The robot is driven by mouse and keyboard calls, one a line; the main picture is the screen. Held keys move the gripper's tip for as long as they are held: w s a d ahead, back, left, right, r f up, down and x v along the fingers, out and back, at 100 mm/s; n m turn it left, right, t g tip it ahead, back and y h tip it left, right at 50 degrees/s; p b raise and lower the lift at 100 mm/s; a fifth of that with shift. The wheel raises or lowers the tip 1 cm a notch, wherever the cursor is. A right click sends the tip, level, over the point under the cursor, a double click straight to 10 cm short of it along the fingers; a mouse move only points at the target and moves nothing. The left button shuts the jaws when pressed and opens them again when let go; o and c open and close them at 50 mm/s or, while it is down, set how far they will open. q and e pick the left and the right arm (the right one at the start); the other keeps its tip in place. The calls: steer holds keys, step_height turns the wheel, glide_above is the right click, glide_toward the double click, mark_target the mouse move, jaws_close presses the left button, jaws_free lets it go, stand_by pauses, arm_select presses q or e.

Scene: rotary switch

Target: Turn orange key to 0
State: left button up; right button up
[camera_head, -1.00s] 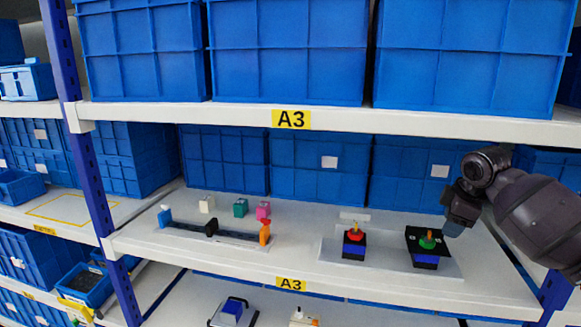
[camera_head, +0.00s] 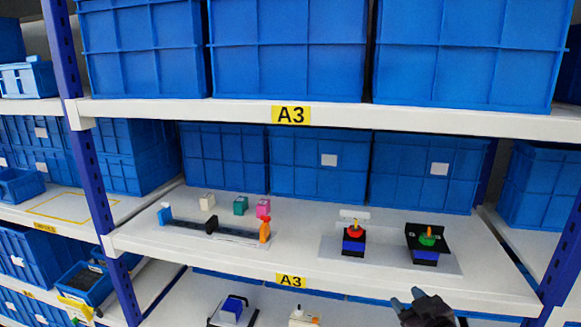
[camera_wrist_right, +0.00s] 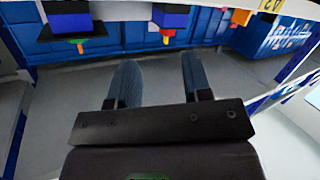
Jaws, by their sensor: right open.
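On the middle shelf two small switch units stand on a grey plate (camera_head: 385,262). One has a red knob (camera_head: 353,234) on a black and blue base, with a small orange piece on top. The other has a green knob (camera_head: 427,240) with an orange key (camera_head: 429,231) standing up from it, on a black and blue base. Dial marks are too small to read. Both units also show at the top of the right wrist view, upside down, the green knob (camera_wrist_right: 82,41) left of the red one. My right gripper (camera_head: 407,298) is open and empty, below and apart from both units.
A dark rail (camera_head: 190,223) with blue and orange ends lies at the shelf's left. White, green (camera_head: 240,206) and pink blocks stand behind it. Blue crates (camera_head: 318,166) line the back. The white shelf edge (camera_head: 340,286) lies near my right gripper.

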steer(key=s+d+f+m+g+h, duration=0.1)
steer(key=s+f+m+g, duration=0.1)
steer(key=s+f, duration=0.8)
steer(key=s+f+m+g+h, duration=0.2)
steer(key=s+f, duration=0.8)
steer(key=s, duration=0.6)
steer(key=shift+d+m+b, duration=0.4)
steer(key=shift+b, duration=0.05)
